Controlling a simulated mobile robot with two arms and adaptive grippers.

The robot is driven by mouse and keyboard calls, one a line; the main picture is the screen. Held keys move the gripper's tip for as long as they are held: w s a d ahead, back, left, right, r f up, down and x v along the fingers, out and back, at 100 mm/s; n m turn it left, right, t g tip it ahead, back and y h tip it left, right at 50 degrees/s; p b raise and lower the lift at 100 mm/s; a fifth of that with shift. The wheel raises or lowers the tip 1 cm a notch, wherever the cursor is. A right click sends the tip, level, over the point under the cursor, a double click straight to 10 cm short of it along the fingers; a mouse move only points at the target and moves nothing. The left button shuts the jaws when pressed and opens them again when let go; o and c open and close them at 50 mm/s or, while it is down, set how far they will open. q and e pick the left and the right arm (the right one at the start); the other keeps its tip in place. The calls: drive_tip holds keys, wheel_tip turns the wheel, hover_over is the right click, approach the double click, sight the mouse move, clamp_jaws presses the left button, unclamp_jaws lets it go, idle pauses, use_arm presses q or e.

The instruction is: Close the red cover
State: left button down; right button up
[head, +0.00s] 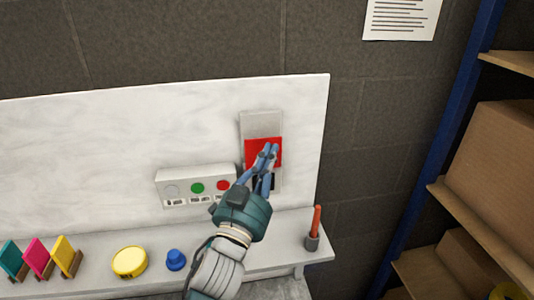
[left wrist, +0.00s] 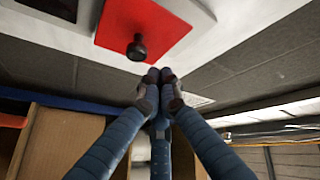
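The red cover (head: 253,146) is a flat red square on a grey wall box (head: 262,120), fixed to the white back panel. In the left wrist view the red cover (left wrist: 170,18) fills the top middle, with a round black knob (left wrist: 137,48) standing out from it. My left gripper (head: 270,148) is in front of the cover and hides its lower right part. Its fingertips (left wrist: 159,75) are together with nothing seen between them, close to the knob's side. I cannot tell whether they touch the cover. My right gripper is in neither view.
A control box (head: 196,187) with white, green and red buttons is left of the cover. On the shelf are coloured cards (head: 38,256), a yellow disc (head: 129,261), a blue knob (head: 176,260) and a red-handled tool (head: 316,222). Shelving with cardboard boxes (head: 497,160) stands at right.

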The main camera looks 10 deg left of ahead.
use_arm(q)
wheel_tip(320, 180, down, 12)
drive_tip(key=b, duration=0.8)
drive_tip(key=shift+a+r, duration=0.2)
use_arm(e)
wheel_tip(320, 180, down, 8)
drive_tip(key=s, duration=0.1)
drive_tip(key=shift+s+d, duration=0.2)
use_arm(q)
drive_tip(key=shift+r, duration=0.1)
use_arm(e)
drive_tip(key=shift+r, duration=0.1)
